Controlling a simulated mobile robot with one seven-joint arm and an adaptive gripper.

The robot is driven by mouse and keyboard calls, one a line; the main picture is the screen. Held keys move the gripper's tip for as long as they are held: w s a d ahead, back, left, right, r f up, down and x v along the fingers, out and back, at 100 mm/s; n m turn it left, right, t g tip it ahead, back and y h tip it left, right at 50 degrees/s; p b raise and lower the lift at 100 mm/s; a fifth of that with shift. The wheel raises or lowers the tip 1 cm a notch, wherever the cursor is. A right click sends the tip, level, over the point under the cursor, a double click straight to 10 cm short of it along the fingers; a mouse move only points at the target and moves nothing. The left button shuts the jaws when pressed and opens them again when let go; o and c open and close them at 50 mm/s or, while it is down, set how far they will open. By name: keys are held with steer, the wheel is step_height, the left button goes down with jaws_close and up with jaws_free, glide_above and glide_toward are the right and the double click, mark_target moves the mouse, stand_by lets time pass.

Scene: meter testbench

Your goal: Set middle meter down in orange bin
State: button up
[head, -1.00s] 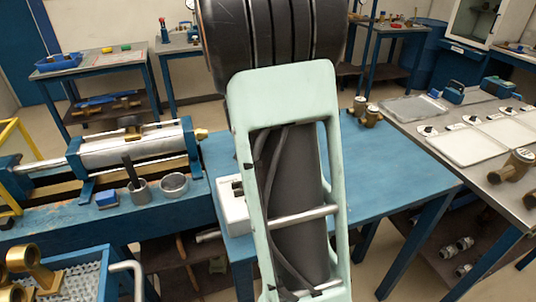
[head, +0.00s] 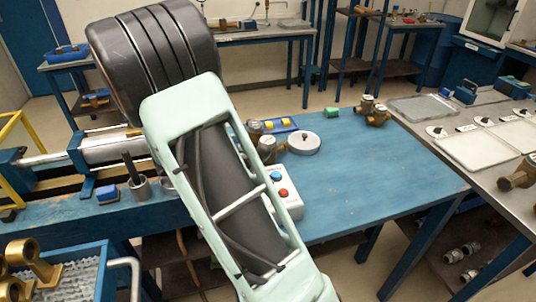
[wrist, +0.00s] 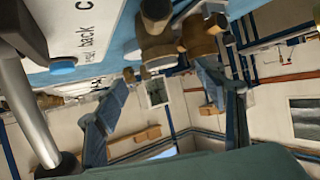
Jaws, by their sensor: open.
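Brass meters stand on the blue table. I cannot tell which is the middle meter. The wrist view, tilted nearly upside down, shows two brass bodies (wrist: 158,45) close together near the top. My gripper (wrist: 167,98) is open in the wrist view, its two fingers wide apart, with nothing held between them. The brass bodies lie beyond the fingers, not gripped. In the head view my arm hides the gripper. No orange bin shows.
The blue table (head: 370,180) has clear room at its right. A steel bench (head: 450,137) with white trays stands right. A blue crate (head: 85,272) holds brass parts.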

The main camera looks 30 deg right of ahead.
mark_target(267, 140)
steer(key=x, duration=0.6)
steer(key=shift+w+d+r, duration=0.2)
steer(key=shift+d+r, duration=0.05)
steer(key=shift+d, duration=0.25)
jaws_close()
steer(key=shift+r, duration=0.15)
